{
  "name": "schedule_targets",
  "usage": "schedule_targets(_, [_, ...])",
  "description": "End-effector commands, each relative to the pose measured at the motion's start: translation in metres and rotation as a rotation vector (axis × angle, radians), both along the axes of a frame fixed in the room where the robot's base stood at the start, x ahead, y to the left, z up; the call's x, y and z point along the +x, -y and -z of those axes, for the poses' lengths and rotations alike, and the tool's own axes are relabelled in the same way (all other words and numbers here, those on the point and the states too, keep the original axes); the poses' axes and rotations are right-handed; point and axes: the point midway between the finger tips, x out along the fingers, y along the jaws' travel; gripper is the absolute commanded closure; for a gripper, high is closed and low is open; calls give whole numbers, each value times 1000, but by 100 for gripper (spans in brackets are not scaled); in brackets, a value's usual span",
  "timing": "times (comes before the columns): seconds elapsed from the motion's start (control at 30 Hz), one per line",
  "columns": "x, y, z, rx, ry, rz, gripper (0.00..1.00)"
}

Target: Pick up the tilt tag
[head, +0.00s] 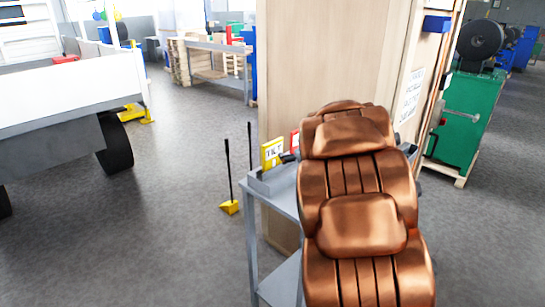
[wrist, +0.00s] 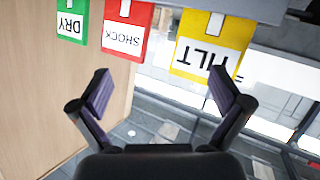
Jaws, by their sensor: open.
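The tilt tag (head: 272,152) is a yellow plate with a white panel lettered TILT, standing at the grey rack on the bench's left end. In the wrist view the tilt tag (wrist: 212,45) appears upside down at upper right, its lettered end towards my gripper. My gripper (wrist: 160,90) is open, with nothing between its fingers. The right fingertip lies close to the tilt tag in the picture; I see no grip on it. In the head view my gripper is mostly hidden.
A red SHOCK tag (wrist: 126,28) and a green DRY tag (wrist: 71,20) stand in the same row. The grey bench (head: 283,199) stands against a wooden panel (head: 310,60). A yellow long-handled dustpan (head: 230,207) stands left of it.

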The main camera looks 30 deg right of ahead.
Motion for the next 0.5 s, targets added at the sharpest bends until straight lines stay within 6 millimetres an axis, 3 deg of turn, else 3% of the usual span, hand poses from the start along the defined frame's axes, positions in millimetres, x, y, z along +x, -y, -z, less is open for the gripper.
schedule_targets(0.2, [10,-3,14,104,111,-214,0])
schedule_targets(0.5, [0,-21,25,245,193,-405,0])
